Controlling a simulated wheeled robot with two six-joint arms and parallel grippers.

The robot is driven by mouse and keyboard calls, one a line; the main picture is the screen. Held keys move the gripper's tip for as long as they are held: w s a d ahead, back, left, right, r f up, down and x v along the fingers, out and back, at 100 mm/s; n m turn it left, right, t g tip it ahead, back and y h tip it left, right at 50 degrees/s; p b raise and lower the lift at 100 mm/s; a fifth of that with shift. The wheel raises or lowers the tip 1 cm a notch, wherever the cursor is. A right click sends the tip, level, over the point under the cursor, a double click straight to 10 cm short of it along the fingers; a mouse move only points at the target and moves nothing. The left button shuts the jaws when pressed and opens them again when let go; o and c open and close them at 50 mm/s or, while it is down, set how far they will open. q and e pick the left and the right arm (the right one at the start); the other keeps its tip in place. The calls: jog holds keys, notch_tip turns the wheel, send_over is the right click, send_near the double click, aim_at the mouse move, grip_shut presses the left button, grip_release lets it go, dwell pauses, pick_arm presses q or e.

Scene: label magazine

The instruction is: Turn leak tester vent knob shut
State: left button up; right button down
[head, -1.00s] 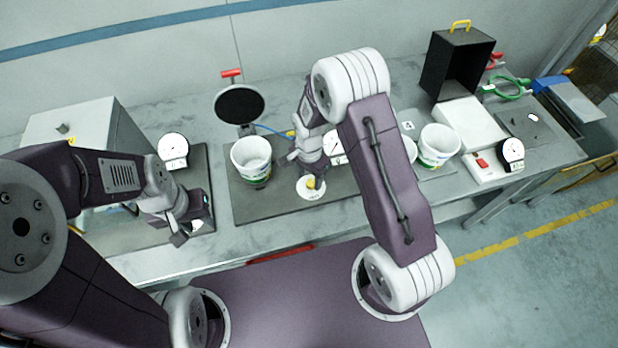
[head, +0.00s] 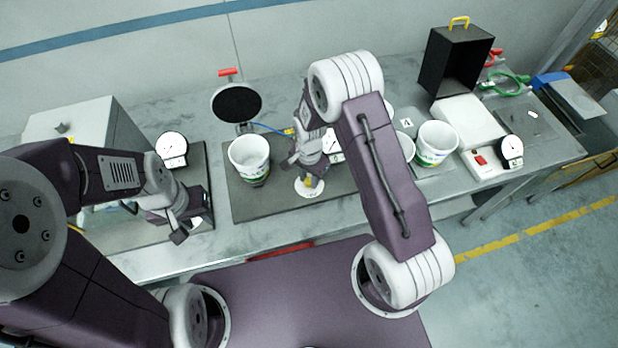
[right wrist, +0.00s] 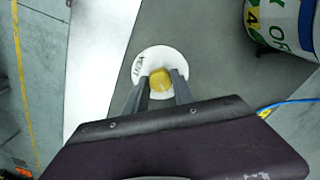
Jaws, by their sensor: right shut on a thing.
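The vent knob is yellow and sits on a round white plate (head: 304,193) at the front of the leak tester's dark base (head: 250,205). In the right wrist view the yellow knob (right wrist: 159,83) is between my right gripper's (right wrist: 160,78) two fingers, which are shut on it. The word VENT shows at the left of the white plate there. In the head view my right gripper (head: 311,176) comes down onto the knob from above and partly hides it. My left gripper (head: 183,230) hangs at the left station, away from the knob; its jaw opening is unclear.
A white bucket (head: 250,155) stands on the base left of the knob, with a raised round black lid (head: 237,104) behind. A blue hose runs behind my right arm. More white tubs (head: 436,143), a black box (head: 462,65) and a gauge (head: 511,148) stand to the right.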

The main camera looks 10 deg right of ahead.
jog(key=n, duration=0.4)
jog(key=n+b, duration=0.1)
jog(key=n, duration=0.3)
jog(key=shift+w+n, duration=0.1)
jog(key=shift+n, duration=0.2)
jog(key=n, duration=0.4)
jog(key=shift+r, duration=0.1)
jog(key=shift+n+b, duration=0.3)
jog(key=shift+n, duration=2)
jog(key=shift+w, duration=0.1)
jog(key=c, duration=1.3)
grip_release()
jog(key=shift+c, duration=0.2)
jog(key=shift+o, duration=1.4)
